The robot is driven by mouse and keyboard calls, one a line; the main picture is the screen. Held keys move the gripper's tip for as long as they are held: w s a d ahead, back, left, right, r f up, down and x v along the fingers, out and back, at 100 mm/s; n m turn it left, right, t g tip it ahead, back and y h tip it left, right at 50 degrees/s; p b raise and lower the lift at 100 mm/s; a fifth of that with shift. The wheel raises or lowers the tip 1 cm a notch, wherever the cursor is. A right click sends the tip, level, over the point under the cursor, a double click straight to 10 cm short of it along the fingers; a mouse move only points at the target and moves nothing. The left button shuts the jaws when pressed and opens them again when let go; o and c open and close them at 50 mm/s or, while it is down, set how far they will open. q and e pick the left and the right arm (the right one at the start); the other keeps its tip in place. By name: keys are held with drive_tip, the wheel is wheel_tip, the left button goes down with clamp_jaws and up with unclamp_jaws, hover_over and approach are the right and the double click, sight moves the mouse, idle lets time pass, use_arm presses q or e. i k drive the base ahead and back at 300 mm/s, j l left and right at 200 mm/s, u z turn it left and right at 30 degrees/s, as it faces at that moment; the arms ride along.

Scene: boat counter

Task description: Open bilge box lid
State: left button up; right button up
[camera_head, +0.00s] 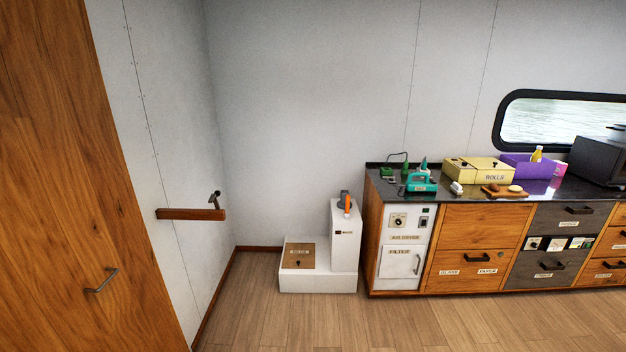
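A low white box (318,282) stands on the floor near the room's corner, left of the counter. A brown lid (298,247) lies flat on its top left part and looks closed. The lid has a small dark knob or pull near its front edge and a label too small to read. This seems to be the bilge box. A taller white block (346,246) rises at its right end, with an orange and grey object (346,202) on top. Neither of my grippers is in view.
A counter (375,181) with drawers stands to the right, bearing tools, a yellow ROLLS box (478,170) and a purple bin (530,166). A wooden wall shelf (190,214) juts out at left, beside a wooden door (75,200). The floor (300,325) in front is clear.

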sight(296, 256)
drive_tip(key=i, duration=2)
drive_tip(key=i+l, duration=0.1)
drive_tip(key=i, duration=1.9)
drive_tip(key=j+u, duration=0.05)
drive_tip(key=j, duration=0.05)
